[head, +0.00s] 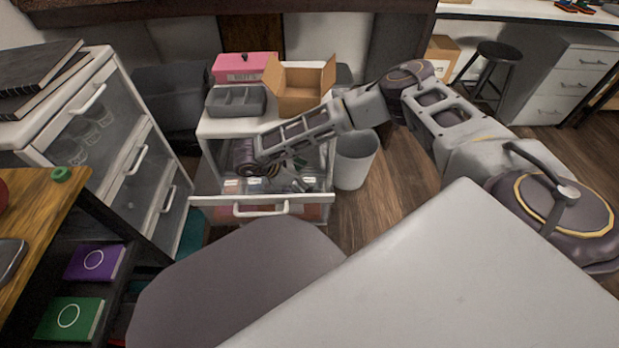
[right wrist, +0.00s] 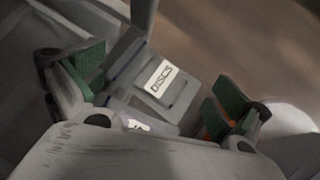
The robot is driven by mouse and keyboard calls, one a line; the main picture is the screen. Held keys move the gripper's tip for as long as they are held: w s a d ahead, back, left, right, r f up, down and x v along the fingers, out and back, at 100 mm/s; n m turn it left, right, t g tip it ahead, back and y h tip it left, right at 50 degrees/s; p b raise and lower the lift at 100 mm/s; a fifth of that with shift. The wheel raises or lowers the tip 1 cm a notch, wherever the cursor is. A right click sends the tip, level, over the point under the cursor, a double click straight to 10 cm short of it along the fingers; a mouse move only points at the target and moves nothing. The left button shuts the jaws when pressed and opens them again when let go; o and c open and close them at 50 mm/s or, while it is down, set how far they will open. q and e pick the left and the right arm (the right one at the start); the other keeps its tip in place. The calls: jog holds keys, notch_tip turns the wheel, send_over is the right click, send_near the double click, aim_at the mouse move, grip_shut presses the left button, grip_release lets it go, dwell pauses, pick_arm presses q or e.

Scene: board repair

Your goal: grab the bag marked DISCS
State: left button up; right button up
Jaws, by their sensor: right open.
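The bag marked DISCS (right wrist: 178,92) is grey with a white label and lies in the open drawer (head: 262,208) of the small white cabinet. My right gripper (right wrist: 160,86) is open, with its green finger pads on either side of this bag. I cannot tell if the pads touch it. In the head view my right gripper (head: 284,178) reaches down into the drawer, and I cannot tell there which packet is the DISCS bag. A second label (right wrist: 137,123) shows partly below the bag, mostly hidden by the gripper body. My left gripper is not in view.
On the cabinet top stand a grey divided tray (head: 236,101), an open cardboard box (head: 300,92) and a pink box (head: 245,67). A grey bin (head: 355,160) stands right of the drawer. A white drawer unit (head: 118,150) is at the left.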

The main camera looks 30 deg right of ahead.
jog(key=c, duration=0.9)
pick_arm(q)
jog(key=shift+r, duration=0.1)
pick_arm(e)
jog(key=shift+a+r, duration=0.1)
jog(key=shift+p+v, duration=0.5)
jog(key=shift+v, duration=0.25)
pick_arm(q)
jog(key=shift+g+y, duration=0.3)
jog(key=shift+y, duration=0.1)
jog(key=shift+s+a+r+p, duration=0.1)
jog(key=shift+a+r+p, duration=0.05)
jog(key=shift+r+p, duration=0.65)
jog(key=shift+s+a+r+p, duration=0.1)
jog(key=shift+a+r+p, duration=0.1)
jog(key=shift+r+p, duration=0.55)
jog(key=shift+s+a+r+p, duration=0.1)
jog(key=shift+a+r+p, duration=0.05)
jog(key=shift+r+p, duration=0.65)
pick_arm(e)
jog(key=shift+w+a+r, duration=0.5)
jog(key=shift+a+r, duration=0.6)
jog(key=shift+a, duration=0.95)
jog(key=shift+w+a+r, duration=0.5)
jog(key=shift+a+r, duration=0.65)
jog(key=shift+a, duration=0.9)
jog(key=shift+w+a+r, duration=0.5)
jog(key=shift+a+r, duration=0.6)
jog(key=shift+a, duration=1)
